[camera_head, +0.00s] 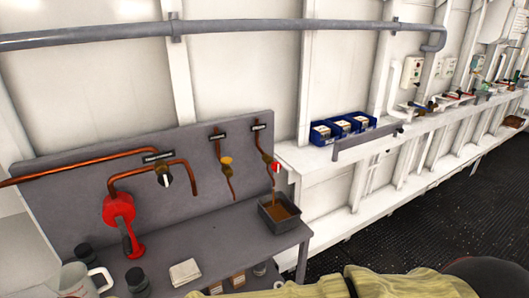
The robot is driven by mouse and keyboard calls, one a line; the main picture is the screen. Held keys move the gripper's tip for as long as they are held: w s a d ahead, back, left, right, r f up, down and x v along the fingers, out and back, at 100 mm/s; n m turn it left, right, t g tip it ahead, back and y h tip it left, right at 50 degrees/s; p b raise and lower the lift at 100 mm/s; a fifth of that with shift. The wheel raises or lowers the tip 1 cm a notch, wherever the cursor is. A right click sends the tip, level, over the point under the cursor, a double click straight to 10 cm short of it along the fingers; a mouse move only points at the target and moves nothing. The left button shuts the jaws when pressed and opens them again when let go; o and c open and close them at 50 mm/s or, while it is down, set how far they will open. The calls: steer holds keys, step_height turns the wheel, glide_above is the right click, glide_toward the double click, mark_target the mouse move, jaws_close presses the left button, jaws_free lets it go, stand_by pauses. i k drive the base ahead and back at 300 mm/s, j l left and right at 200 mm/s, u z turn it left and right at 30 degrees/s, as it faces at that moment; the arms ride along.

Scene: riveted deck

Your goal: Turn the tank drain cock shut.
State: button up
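Several small valves sit on copper pipes along a grey back panel (75,192), each under a dark label too small to read. The right one, a red-and-white cock (276,168), is on a pipe that runs down toward a dark tray (270,219) holding brown liquid. A brass-coloured knob (226,162) is on the middle pipe. A black knob with a white mark (164,180) is on the left pipe. I cannot read which label names the tank drain, nor tell whether any cock is open. My gripper is not in view.
A red fitting with a lever (118,210) stands at the left. A clear jug (80,280), dark jars (137,280) and a folded cloth (185,272) lie on the bench. Blue bins (343,128) stand on a white ledge. Dark floor (440,215) is clear at right.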

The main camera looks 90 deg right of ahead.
mark_target(276, 166)
steer(key=z, duration=3.1)
